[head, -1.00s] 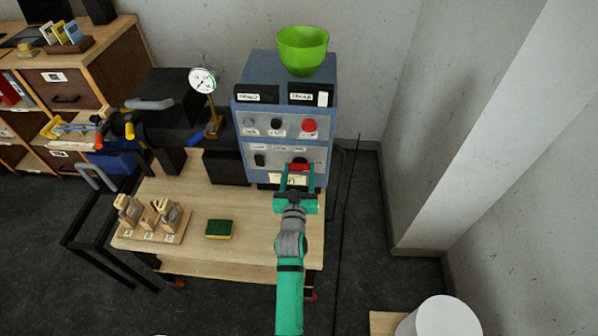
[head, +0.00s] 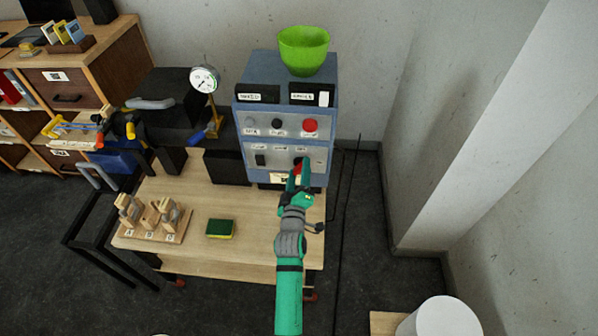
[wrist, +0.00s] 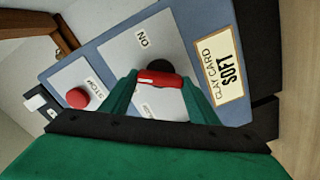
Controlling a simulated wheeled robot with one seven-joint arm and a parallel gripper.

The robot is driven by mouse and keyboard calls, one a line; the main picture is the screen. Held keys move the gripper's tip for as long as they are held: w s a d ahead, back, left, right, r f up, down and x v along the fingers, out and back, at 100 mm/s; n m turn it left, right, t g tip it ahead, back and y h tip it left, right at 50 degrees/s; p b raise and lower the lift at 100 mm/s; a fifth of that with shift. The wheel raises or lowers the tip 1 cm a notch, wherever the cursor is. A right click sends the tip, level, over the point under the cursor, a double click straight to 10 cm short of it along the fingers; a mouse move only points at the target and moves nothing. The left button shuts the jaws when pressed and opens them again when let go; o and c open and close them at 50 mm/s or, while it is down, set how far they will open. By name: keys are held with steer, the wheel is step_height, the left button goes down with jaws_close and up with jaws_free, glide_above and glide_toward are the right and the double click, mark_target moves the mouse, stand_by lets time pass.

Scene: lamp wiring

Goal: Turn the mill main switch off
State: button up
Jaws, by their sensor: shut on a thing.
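The mill main switch (wrist: 160,77) is a red bar handle on a round black base, low on the right of the blue-grey control cabinet (head: 243,140). In the head view only a small red piece of the switch (head: 297,170) shows beside my fingers. My gripper (head: 300,172) is shut on the red handle, one green finger at each end in the wrist view (wrist: 155,88). An "ON" label (wrist: 143,40) is beside the switch. Another label (wrist: 147,111) is partly hidden behind the handle and fingers.
A red stop button (head: 310,125) is above the switch. A card reading "CLAY CARD SOFT" (wrist: 219,69) is on the cabinet next to it. A green bowl (head: 303,50) stands on top. A sponge (head: 220,229) and wooden holders (head: 150,218) are on the bench.

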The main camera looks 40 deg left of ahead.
steer(key=n, duration=0.6)
steer(key=shift+s+a+f+n, duration=0.1)
steer(key=shift+a+f+n, duration=0.05)
steer(key=shift+n, duration=0.25)
stand_by(0.4)
steer(key=o, duration=1)
steer(key=shift+o, duration=0.2)
steer(key=v, duration=1)
steer(key=shift+s+d, duration=0.3)
